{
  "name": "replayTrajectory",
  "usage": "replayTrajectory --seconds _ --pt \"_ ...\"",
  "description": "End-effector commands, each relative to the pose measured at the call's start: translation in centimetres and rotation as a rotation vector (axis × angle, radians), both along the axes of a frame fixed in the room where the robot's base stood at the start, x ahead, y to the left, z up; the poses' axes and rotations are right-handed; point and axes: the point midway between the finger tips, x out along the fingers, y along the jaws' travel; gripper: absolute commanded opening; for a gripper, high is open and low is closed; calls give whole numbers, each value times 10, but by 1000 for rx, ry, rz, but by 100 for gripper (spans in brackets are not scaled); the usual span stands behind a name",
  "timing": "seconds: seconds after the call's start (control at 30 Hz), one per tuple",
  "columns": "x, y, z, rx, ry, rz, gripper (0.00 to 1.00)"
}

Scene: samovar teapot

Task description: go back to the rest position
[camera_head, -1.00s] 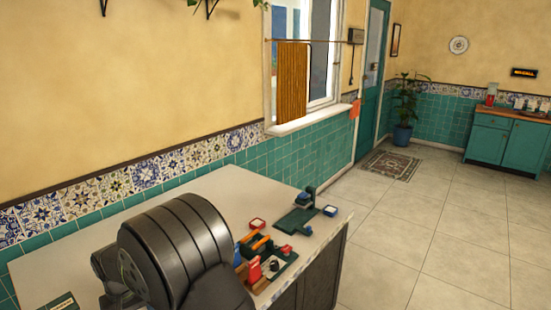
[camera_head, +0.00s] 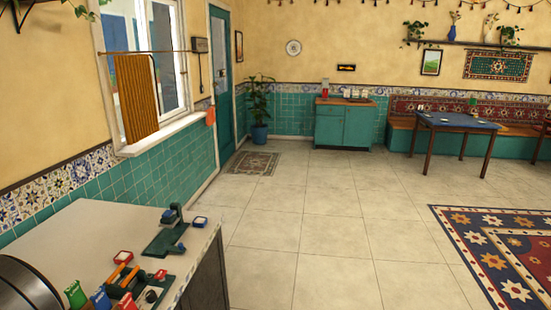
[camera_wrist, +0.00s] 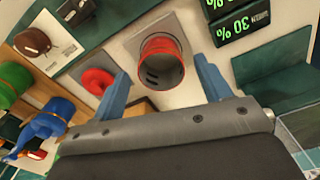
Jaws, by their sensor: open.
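My gripper (camera_wrist: 161,68) shows in the wrist view with its two blue fingers apart and nothing held between them. A red cylindrical piece (camera_wrist: 160,60) on a grey square plate appears beyond and between the fingertips, and I cannot tell how far away it is. In the head view the gripper is not visible; only a dark rounded part of what seems to be my arm shows at the lower left edge.
The pale counter (camera_head: 75,235) holds a green stand (camera_head: 166,235), small red and blue boxes and a low green tray of tools near its right edge. A window, a door and a potted plant (camera_head: 259,105) stand beyond. The tiled floor (camera_head: 330,220) is open.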

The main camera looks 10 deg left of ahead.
Motion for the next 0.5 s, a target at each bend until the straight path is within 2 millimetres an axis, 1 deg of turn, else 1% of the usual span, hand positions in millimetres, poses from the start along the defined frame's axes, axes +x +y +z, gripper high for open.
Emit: replayTrajectory --seconds 0.13,0.27,0.3,0.4,0.5 --pt "0 -1 -11 -2 0 0 71" --pt "0 -1 -31 -3 0 0 71" --pt "0 1 -28 2 -1 0 71" --pt "0 1 -3 5 0 0 71" --pt "0 1 16 4 0 0 71"
